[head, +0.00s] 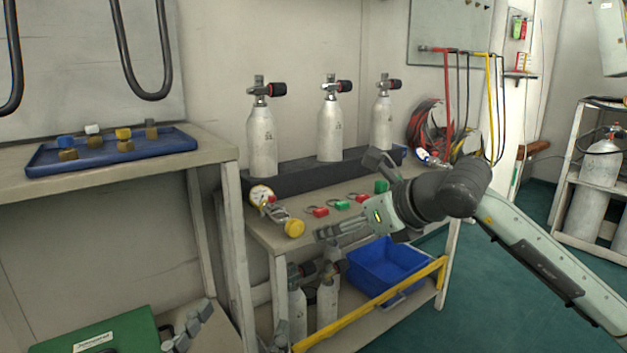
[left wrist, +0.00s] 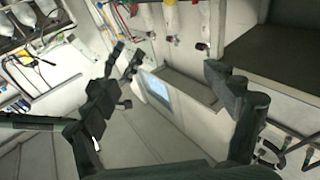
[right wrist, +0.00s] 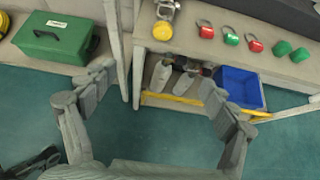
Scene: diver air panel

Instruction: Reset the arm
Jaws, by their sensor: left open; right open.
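My left gripper (head: 345,198) is open and empty in the head view, in front of the shelf with the padlocks. Its fingers stand wide apart in the left wrist view (left wrist: 170,80), where the room appears upside down. Its arm (head: 540,260) runs to the lower right edge of the head view. My right gripper (right wrist: 158,85) is open and empty in the right wrist view. Its fingers spread between the green case (right wrist: 55,38) and the blue bin (right wrist: 240,88), over the floor and a table leg. In the head view only its fingers show, at the bottom left.
White cylinders (head: 262,140) stand on a dark block behind the shelf. Red and green padlocks (head: 320,211) and a gauge (head: 262,195) lie on the shelf. A yellow rail (head: 370,303) edges the lower shelf. A blue tray (head: 112,150) with fittings sits on the left table.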

